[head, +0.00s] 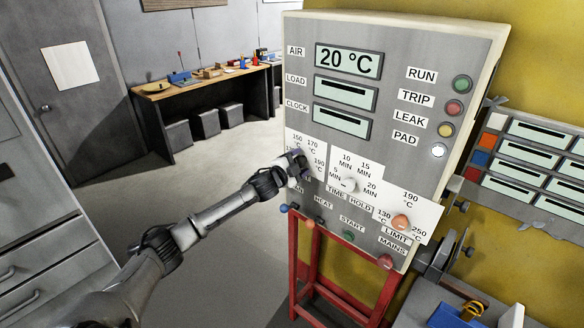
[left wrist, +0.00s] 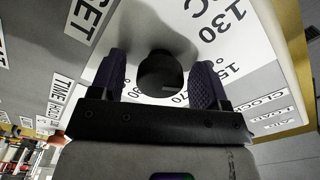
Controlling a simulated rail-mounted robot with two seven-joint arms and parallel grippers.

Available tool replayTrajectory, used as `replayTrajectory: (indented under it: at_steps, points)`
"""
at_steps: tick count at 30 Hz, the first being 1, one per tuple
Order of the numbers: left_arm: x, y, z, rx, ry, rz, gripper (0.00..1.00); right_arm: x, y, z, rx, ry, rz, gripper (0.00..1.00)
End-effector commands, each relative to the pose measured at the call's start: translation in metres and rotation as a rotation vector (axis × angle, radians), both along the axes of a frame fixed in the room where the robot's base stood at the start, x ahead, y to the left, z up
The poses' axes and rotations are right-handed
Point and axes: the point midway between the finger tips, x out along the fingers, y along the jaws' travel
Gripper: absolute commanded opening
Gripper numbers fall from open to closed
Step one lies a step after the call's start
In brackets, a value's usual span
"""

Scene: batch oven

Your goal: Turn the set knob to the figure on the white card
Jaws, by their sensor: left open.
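The set knob (left wrist: 160,72) is a dark round knob on a white scale plate (left wrist: 225,40) with figures such as 130 and 150. In the left wrist view it sits between the two fingers of my open left gripper (left wrist: 160,80), with gaps on both sides. In the head view my left gripper (head: 298,162) is at the scale marked 150, 170 and 190 °C and hides the knob. A small light mark shows on the knob; its exact reading is unclear. A white sheet (head: 70,66) hangs on the grey door; no figure is readable on it.
The oven panel (head: 395,90) shows 20 °C in its top display. The time knob (head: 346,184) and the orange limit knob (head: 400,222) are right of my gripper. Small coloured buttons sit below. A red stand (head: 295,265) is under the panel.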

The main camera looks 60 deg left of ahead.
Motion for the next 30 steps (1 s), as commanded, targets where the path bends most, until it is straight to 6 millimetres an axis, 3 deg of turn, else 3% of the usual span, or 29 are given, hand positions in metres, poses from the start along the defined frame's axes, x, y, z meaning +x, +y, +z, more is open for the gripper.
replayTrajectory:
  at_steps: [8,30]
  points:
    - [-0.021,-0.007,-0.004,0.002,0.003,-0.002,0.69,0.0,-0.002,-0.008,-0.008,0.0,0.006,0.43]
    - [-0.113,-0.038,-0.002,-0.001,0.002,0.0,0.69,0.0,0.0,-0.023,-0.001,0.0,0.001,0.43]
